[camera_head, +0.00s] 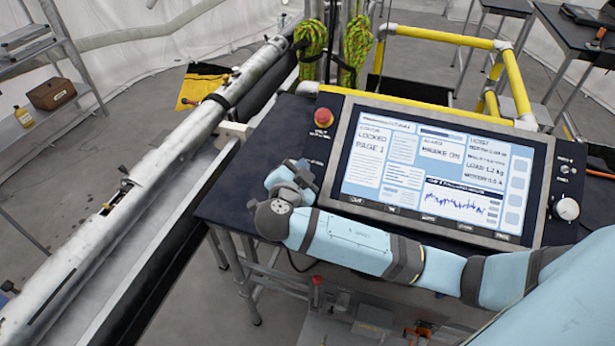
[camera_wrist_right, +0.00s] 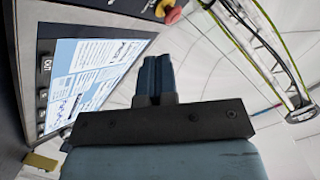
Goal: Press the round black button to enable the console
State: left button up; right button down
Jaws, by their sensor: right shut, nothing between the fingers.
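The console (camera_head: 345,150) is a dark, tilted panel with a large lit screen (camera_head: 430,175) that reads LOCKED and PAGE 1. I cannot make out a round black button for certain; my right arm covers part of the console's lower left. My right gripper (camera_head: 305,168) is just left of the screen's lower left, below the red stop button (camera_head: 323,117). In the right wrist view its dark fingers (camera_wrist_right: 155,75) are together and empty, with the screen (camera_wrist_right: 85,75) to their left and the red stop button (camera_wrist_right: 173,14) above. My left gripper is not in view.
A pale knob (camera_head: 567,208) and small controls sit at the console's right edge. Yellow rails (camera_head: 440,38) stand behind it. A long pale tube (camera_head: 150,175) runs along the left. A shelf with a brown box (camera_head: 52,93) stands at far left.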

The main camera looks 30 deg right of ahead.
jog(key=w+d+f+b, duration=0.1)
jog(key=f, duration=0.1)
jog(key=w+d+f+b, duration=0.1)
jog(key=f, duration=0.1)
jog(key=d+f+b, duration=0.1)
jog(key=f, duration=0.1)
jog(key=shift+w+d+f, duration=0.1)
jog(key=shift+w+f, duration=0.15)
jog(key=shift+w, duration=0.15)
jog(key=shift+w+d+f+b, duration=0.25)
jog(key=shift+d+f+b, duration=0.05)
jog(key=shift+b, duration=0.25)
dwell(1.4)
jog(key=shift+w+d+f+b, duration=0.15)
jog(key=shift+f+b, duration=0.15)
jog(key=shift+b, duration=0.45)
